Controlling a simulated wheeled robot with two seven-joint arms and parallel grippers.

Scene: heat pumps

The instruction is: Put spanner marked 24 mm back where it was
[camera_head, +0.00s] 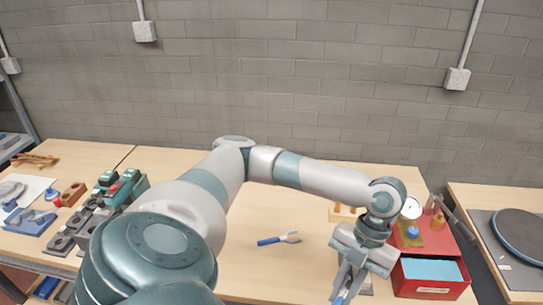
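A blue-handled tool with a grey metal head (280,239) lies on the middle of the wooden table; its size marking is too small to read. The arm from the left, my left, reaches across the table. Its gripper (344,290) points down at the front, left of the red box. A small blue piece (341,298) shows at its fingertips, like a tool handle, cut by the picture's lower edge. I cannot tell whether the fingers grip it. My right gripper is not in view.
A red box (430,291) with a light blue inside stands at the right, with a gauge (411,208) behind it. A wooden block (343,213) is partly hidden by my arm. Dark fixtures and a teal device (123,188) stand at the left. The table around the blue-handled tool is clear.

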